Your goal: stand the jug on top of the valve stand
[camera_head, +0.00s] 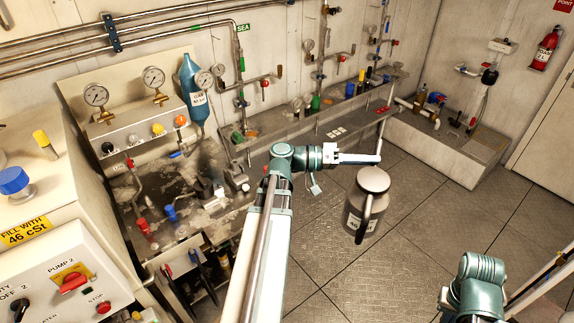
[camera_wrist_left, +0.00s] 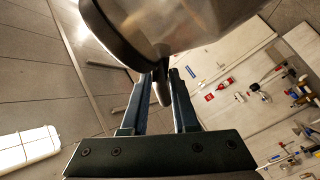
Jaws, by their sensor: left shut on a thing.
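The jug (camera_head: 375,185) is a grey metal can with a narrow neck, a label and a dark handle, roughly upright at the centre right in the head view. My left gripper (camera_head: 375,158) is at its top. In the left wrist view the jug (camera_wrist_left: 195,25) fills the top, and its dark handle runs down between the fingers (camera_wrist_left: 162,83), which are shut on it. The floor shows behind the jug; its height above the floor is unclear. I cannot tell for sure which fixture is the valve stand. My right gripper is out of view.
A low bench (camera_head: 425,150) with valves and bottles stands at the back right. A long sink-like trough (camera_head: 310,125) runs along the wall. A gauge panel (camera_head: 135,120) and control cabinet (camera_head: 75,265) are at left. The tiled floor (camera_head: 420,230) is clear.

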